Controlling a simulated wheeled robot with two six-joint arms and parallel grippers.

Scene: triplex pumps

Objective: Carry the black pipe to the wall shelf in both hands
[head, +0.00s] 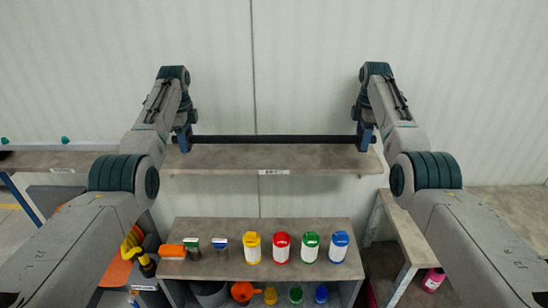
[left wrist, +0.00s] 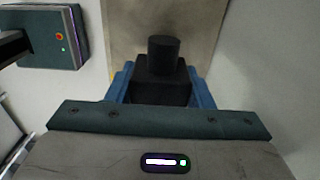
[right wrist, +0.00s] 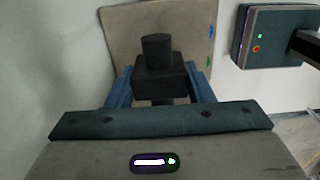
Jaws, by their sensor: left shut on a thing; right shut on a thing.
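The black pipe (head: 275,139) runs level from side to side between my two grippers in the head view, along the wall shelf (head: 270,160). I cannot tell whether it touches the shelf or is held just above it. My left gripper (head: 183,140) is shut on the pipe near its left end; the pipe's dark end shows between the blue fingers in the left wrist view (left wrist: 164,50). My right gripper (head: 364,138) is shut on it near its right end; that end shows in the right wrist view (right wrist: 156,48).
Another shelf (head: 60,160) is at the left. A side table (head: 405,235) stands at the right. The wall behind is bare.

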